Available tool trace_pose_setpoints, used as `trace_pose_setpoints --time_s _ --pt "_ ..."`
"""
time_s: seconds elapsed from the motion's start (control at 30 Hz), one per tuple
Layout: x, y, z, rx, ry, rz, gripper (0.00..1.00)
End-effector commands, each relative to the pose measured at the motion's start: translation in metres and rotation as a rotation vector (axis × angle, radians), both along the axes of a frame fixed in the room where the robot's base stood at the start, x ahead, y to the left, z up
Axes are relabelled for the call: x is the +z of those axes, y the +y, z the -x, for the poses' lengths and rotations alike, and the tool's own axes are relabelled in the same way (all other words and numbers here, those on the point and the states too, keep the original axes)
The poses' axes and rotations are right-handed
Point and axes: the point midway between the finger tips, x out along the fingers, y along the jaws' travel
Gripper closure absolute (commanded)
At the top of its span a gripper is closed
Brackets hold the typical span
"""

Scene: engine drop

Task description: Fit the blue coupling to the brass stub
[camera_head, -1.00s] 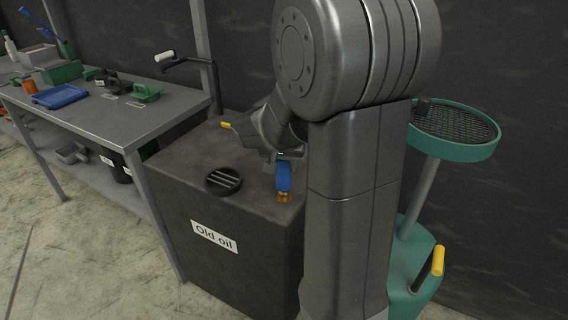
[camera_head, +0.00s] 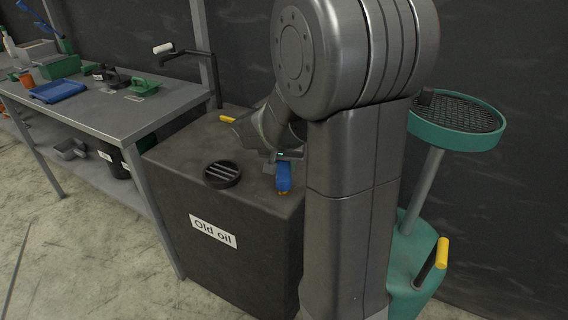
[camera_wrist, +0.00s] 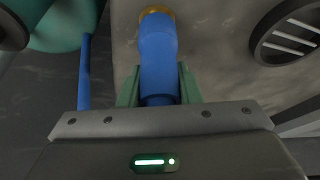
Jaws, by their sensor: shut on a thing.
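The blue coupling (camera_head: 284,178) is upright over the front right part of the oil tank's top. It also shows in the wrist view (camera_wrist: 158,55). My gripper (camera_wrist: 160,82) is shut on it, with a green finger on each side. The brass stub (camera_head: 283,193) shows only as a thin brass edge at the coupling's lower end; in the wrist view a brass rim (camera_wrist: 156,11) shows there too. The coupling is around or against the stub; I cannot tell how far down it sits. My arm hides part of the tank.
The dark tank (camera_head: 190,250) labelled "Old oil" has a round black slotted cap (camera_head: 222,174) left of the coupling. A grey workbench (camera_head: 110,110) stands at left, a green drainer with a mesh dish (camera_head: 455,140) at right. A blue hose-like piece (camera_wrist: 84,72) shows in the wrist view.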

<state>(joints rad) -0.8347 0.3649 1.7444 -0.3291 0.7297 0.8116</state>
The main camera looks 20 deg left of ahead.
Motion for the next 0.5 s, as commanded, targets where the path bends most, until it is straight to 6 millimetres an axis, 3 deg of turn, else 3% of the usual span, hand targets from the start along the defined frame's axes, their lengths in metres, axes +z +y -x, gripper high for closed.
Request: trace_pose_setpoints --time_s 0.5 --pt "-0.015 0.0 0.0 0.0 -0.001 0.0 0.95"
